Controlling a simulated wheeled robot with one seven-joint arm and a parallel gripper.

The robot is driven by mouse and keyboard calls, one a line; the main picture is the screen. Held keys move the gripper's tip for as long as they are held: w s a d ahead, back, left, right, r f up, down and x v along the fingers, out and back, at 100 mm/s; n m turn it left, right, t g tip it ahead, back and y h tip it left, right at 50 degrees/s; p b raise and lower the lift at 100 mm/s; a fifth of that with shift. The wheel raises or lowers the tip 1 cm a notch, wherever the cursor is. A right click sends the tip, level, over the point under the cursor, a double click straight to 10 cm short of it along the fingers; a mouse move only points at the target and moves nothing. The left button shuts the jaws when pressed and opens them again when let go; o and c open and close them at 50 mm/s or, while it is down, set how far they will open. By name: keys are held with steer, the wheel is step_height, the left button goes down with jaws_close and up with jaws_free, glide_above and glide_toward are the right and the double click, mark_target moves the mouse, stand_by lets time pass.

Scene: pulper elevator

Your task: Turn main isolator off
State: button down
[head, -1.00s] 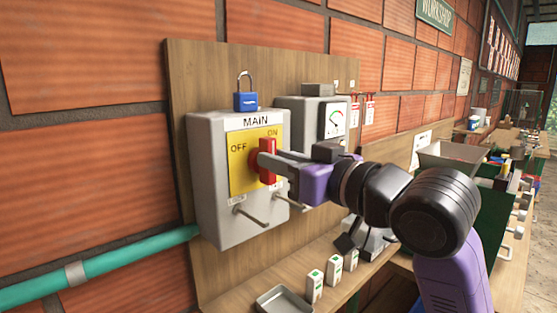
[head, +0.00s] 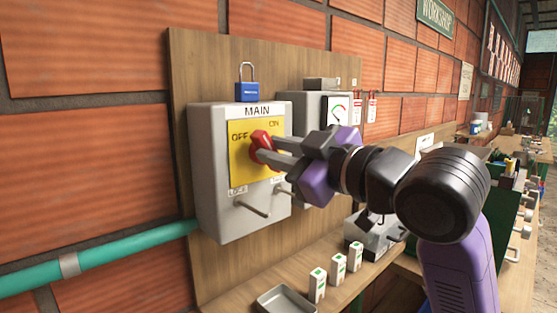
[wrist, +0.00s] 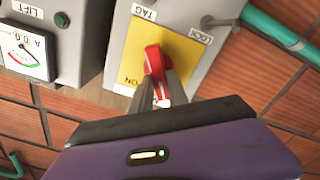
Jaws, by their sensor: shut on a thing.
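The main isolator (head: 215,175) is a grey box labelled MAIN on a wooden backboard. Its yellow plate (head: 240,168) reads OFF at the left and ON at the right. The red handle (head: 261,139) is tilted, its top leaning left toward OFF. My gripper (head: 272,150) is shut on the red handle, with its wrist rolled. In the wrist view the red handle (wrist: 155,65) sits between the fingertips, and the plate shows ON beside it; OFF is hidden there.
A blue padlock (head: 247,83) sits above the box. A second grey box with a dial (head: 338,110) is to the right, partly behind my gripper. Small white boxes (head: 337,270) and a metal tray (head: 285,302) are on the shelf below.

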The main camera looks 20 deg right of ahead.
steer(key=n+b, duration=0.2)
steer(key=n, duration=0.1)
steer(key=n+b, duration=0.2)
steer(key=n, duration=0.2)
steer(key=f+n+b, duration=0.1)
steer(key=n+b, duration=0.1)
steer(key=n, duration=0.2)
steer(key=shift+s+a+f, duration=0.1)
steer(key=shift+a, duration=0.15)
stand_by(0.5)
steer(key=c, duration=1.3)
jaws_free()
steer(key=shift+b+v, duration=0.4)
steer(key=shift+v, duration=3.5)
